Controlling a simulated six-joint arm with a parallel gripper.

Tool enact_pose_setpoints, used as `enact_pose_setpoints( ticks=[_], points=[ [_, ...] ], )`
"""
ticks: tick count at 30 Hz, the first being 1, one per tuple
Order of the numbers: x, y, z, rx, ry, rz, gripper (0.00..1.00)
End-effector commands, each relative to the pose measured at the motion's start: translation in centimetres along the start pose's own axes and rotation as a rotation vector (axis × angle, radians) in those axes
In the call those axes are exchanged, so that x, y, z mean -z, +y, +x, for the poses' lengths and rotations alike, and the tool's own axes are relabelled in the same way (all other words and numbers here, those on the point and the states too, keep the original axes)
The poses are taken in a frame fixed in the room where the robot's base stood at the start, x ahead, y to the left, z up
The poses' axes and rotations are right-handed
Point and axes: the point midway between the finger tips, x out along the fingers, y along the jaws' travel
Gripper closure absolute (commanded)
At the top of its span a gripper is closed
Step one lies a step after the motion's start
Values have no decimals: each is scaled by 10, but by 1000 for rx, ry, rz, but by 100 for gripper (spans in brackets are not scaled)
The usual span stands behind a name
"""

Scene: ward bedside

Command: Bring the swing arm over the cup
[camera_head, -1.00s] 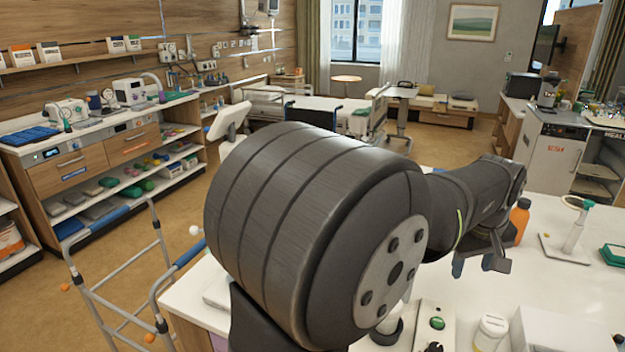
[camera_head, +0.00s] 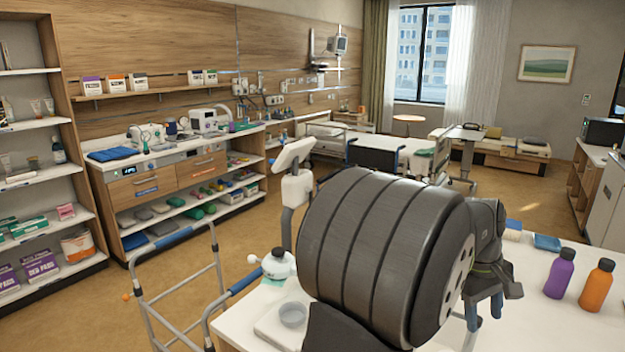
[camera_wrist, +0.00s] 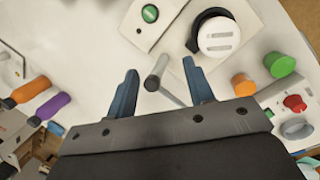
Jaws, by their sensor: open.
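My gripper (camera_wrist: 160,68) is open, its two blue fingers pointing away from the wrist camera. A grey rod with a round end (camera_wrist: 158,70), possibly the swing arm's handle, shows between the fingertips in the wrist view; a thin grey bar runs from its lower end towards the right finger. I cannot tell whether the fingers touch it. In the head view my gripper (camera_head: 484,308) hangs over the white table at right, largely behind my arm. A small grey cup (camera_head: 293,314) stands on a white base at the table's left. My arm hides the table's middle.
Purple (camera_head: 560,273) and orange (camera_head: 597,285) bottles stand at the table's right. The wrist view shows a green button (camera_wrist: 150,13), a white-topped round part (camera_wrist: 215,35), a green cap (camera_wrist: 279,65) and a red knob (camera_wrist: 295,103). A walker (camera_head: 180,288) stands left of the table.

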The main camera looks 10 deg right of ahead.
Motion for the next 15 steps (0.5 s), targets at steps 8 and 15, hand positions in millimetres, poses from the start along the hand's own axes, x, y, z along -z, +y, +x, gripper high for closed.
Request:
enact_pose_setpoints(
  ticks=[8,15],
  points=[
    [36,-20,-2,-25,-90,-156,52],
    [57,-33,-4,-47,-150,-251,52]
  ],
)
